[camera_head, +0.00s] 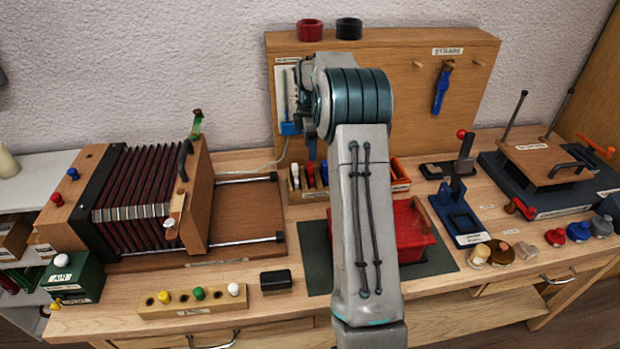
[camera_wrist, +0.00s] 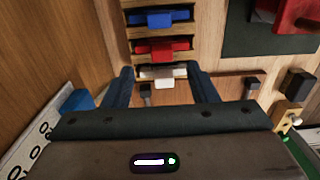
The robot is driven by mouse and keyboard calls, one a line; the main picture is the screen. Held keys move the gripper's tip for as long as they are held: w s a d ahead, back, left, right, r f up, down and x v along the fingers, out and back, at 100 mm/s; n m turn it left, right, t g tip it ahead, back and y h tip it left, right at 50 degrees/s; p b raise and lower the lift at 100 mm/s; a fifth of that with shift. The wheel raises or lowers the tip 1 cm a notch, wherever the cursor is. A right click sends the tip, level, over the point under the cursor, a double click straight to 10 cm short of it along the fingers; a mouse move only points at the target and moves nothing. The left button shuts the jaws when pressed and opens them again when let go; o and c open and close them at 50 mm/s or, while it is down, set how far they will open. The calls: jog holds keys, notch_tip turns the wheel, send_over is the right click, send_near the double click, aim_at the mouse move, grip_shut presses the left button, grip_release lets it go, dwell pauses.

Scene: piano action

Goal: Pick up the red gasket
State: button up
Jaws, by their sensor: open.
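A red piece (camera_wrist: 162,47), which I take to be the red gasket, sits in the middle slot of a wooden rack (camera_wrist: 203,60) in the wrist view. A blue piece (camera_wrist: 160,18) is in the slot above it and a white piece (camera_wrist: 163,75) in the slot below. The red piece also shows in the head view (camera_head: 310,174), left of my arm. My gripper (camera_wrist: 160,76) is open. In the wrist view its fingertips appear on either side of the white piece, below the red one; the height gap cannot be told.
A wooden backboard (camera_head: 420,90) stands close behind the rack, with a red ring (camera_head: 310,30) and a black ring (camera_head: 348,28) on top. A bellows box (camera_head: 135,195) is at left.

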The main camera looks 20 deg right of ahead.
aim_at(310, 164)
jog(key=shift+s+a+f+p, duration=0.1)
jog(key=shift+f+p, duration=0.5)
jog(key=shift+f, duration=2.6)
jog(key=shift+c, duration=0.3)
grip_shut()
